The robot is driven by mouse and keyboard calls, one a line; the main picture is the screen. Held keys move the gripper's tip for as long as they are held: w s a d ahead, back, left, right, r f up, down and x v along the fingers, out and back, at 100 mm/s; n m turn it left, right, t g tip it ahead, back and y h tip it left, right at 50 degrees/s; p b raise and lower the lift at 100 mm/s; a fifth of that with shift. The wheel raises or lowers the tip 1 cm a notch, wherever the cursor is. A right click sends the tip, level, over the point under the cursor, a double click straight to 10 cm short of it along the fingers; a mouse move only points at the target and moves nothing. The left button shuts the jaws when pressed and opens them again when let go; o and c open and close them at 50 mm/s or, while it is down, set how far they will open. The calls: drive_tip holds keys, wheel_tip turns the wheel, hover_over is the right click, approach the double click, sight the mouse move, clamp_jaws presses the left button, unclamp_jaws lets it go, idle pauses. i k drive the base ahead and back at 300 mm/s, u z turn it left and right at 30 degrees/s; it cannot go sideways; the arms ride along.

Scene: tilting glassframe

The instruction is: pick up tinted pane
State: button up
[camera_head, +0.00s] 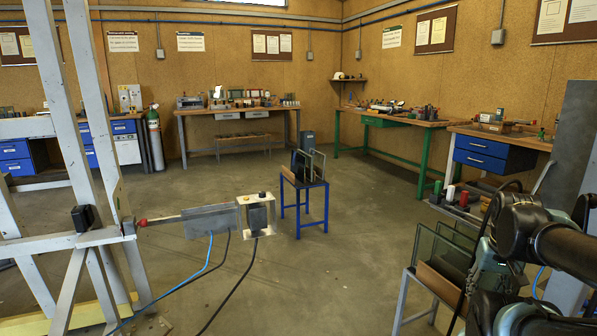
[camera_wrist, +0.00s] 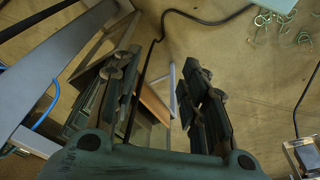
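Several panes stand in a brown-sided rack (camera_head: 440,288) at the lower right of the head view. They include greenish glass panes (camera_head: 425,245) and a darker one partly hidden behind my arm. A second rack on a blue stand (camera_head: 304,184) in mid-room holds a very dark pane (camera_head: 299,164) and a lighter framed pane (camera_head: 319,161). I cannot tell which pane is the tinted one meant. In the wrist view, my gripper (camera_wrist: 166,75) is open with nothing between its fingers. Pane edges (camera_wrist: 90,100) and a brown board (camera_wrist: 153,104) show behind and beside the left finger.
A grey upright panel (camera_head: 568,140) rises close to my arm at right. Workbenches (camera_head: 236,110) line the walls. The middle floor is largely clear.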

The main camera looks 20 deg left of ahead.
sight(297, 160)
drive_tip(key=z, duration=0.45)
drive_tip(key=k, duration=1.1)
drive_tip(key=u, duration=0.15)
drive_tip(key=i, duration=1)
drive_tip(key=u, duration=1.1)
drive_tip(key=i, duration=1.15)
drive_tip(key=u, duration=0.3)
drive_tip(key=i, duration=2.15)
drive_tip(key=z, duration=0.5)
drive_tip(key=i, duration=0.95)
drive_tip(key=z, duration=0.3)
